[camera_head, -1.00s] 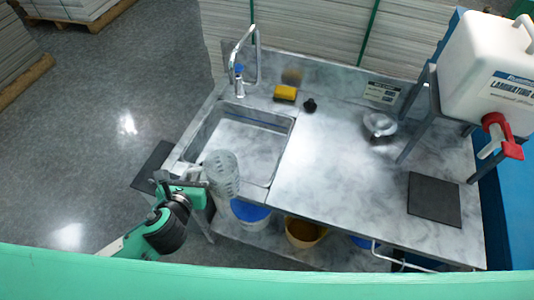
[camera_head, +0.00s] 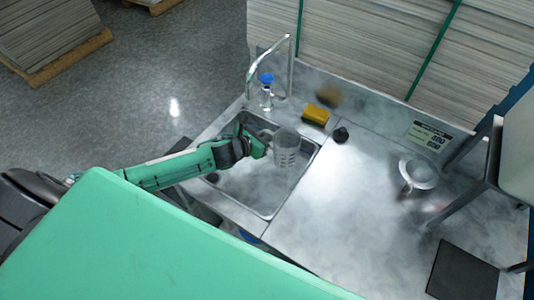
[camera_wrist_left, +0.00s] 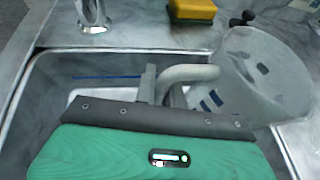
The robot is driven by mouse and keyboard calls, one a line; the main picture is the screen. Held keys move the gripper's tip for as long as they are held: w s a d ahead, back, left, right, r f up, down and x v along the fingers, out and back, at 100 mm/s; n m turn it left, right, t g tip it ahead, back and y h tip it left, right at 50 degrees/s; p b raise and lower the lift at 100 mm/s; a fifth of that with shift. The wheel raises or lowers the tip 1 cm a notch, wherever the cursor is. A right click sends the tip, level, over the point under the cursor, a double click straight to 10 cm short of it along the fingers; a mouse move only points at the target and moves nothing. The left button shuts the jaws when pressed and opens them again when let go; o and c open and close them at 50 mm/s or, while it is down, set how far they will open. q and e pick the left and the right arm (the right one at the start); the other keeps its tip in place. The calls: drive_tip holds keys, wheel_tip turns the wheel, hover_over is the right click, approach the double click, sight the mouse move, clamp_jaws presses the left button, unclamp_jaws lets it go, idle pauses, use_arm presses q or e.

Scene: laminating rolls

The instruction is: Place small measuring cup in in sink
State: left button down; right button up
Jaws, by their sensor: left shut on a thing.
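My left gripper (camera_head: 262,147) is shut on the handle of a clear measuring cup (camera_head: 286,148) with markings on its side. In the head view the cup is over the right part of the metal sink (camera_head: 258,208); the exact height above the basin is hard to tell. In the left wrist view the cup (camera_wrist_left: 265,75) is at the right, tilted in the picture, its curved grey handle at the gripper finger (camera_wrist_left: 150,85). The sink rim (camera_wrist_left: 120,50) runs behind it. My right gripper is not in view.
A faucet (camera_head: 290,65) stands behind the sink beside a blue-topped bottle (camera_head: 266,90). A yellow sponge (camera_head: 316,114) and a small black object (camera_head: 341,135) lie at its back right. A metal vessel (camera_head: 415,173) stands on the counter; the counter's middle is clear.

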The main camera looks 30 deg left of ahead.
use_arm(q)
wheel_tip(320, 180, down, 5)
drive_tip(key=shift+f, duration=0.1)
drive_tip(key=shift+f+p, duration=0.3)
drive_tip(key=shift+f, duration=0.15)
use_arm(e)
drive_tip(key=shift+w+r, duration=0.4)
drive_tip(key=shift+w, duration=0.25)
use_arm(q)
drive_tip(key=shift+f, duration=0.1)
drive_tip(key=c, duration=1.9)
unclamp_jaws()
drive_tip(key=shift+f, duration=0.1)
drive_tip(key=o, duration=0.4)
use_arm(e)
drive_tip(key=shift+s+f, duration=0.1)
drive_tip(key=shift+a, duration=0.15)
